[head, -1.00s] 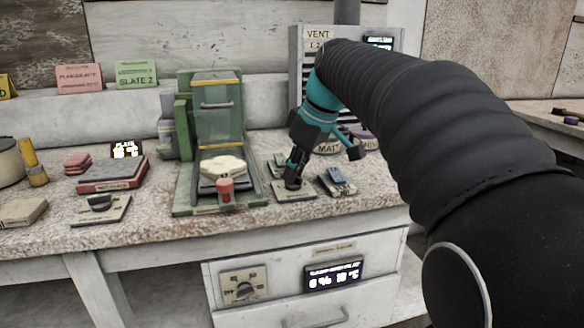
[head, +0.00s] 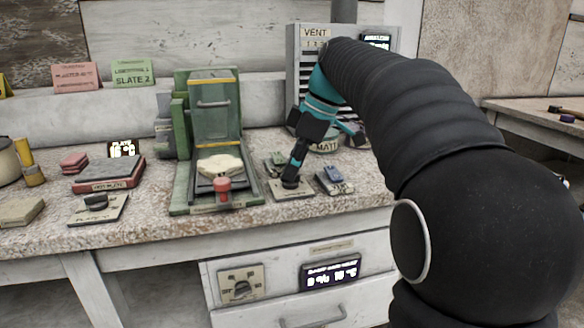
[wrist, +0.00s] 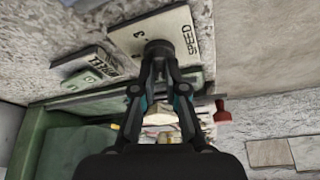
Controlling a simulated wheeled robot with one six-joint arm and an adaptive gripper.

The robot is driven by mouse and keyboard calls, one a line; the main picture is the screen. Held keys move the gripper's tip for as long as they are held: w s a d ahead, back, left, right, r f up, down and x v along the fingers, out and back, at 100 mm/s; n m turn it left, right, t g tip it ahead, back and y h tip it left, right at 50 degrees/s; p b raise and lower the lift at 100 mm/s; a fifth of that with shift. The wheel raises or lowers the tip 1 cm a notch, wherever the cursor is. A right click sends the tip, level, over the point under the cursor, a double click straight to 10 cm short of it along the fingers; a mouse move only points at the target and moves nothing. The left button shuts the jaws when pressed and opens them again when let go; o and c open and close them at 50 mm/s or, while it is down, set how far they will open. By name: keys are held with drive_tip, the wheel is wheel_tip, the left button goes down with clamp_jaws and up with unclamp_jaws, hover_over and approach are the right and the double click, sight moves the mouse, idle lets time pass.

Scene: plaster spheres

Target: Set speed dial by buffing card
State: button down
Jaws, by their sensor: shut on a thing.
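My gripper (head: 293,172) is shut on the dark knob of the speed dial (head: 290,183), on the worktop right of the green machine. In the wrist view the fingers (wrist: 158,62) close around the knob (wrist: 158,47). Its pale plate (wrist: 183,27) reads SPEED and a 3 shows beside the knob. The fingers hide part of the knob, and I cannot tell its exact setting. At the back stand a green card (head: 133,73) reading SLATE 2 and a pink card (head: 78,77) with small text; I cannot read their top lines surely.
The green machine (head: 183,110) holds a pale slab (head: 219,164) behind a red knob (head: 222,185). A switch plate (head: 334,181) lies right of the dial. Another dial plate (head: 98,208) and a red-sided hot plate (head: 108,176) stand left. A vent panel (head: 314,33) rises behind.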

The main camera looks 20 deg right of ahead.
drive_tip(key=c, duration=1.2)
unclamp_jaws()
drive_tip(key=v, duration=1.2)
drive_tip(key=shift+a, duration=0.15)
drive_tip(key=s+a+f+m+t+h, duration=0.1)
drive_tip(key=s+f+m, duration=0.3)
drive_tip(key=s+f, duration=0.3)
drive_tip(key=s+a+f+m+t+h, duration=0.1)
drive_tip(key=s+f+m, duration=0.4)
drive_tip(key=f, duration=0.6)
drive_tip(key=s+a+f+m+t+h, duration=0.2)
drive_tip(key=s+f+m, duration=0.3)
drive_tip(key=s+f, duration=0.5)
drive_tip(key=shift+a, duration=0.25)
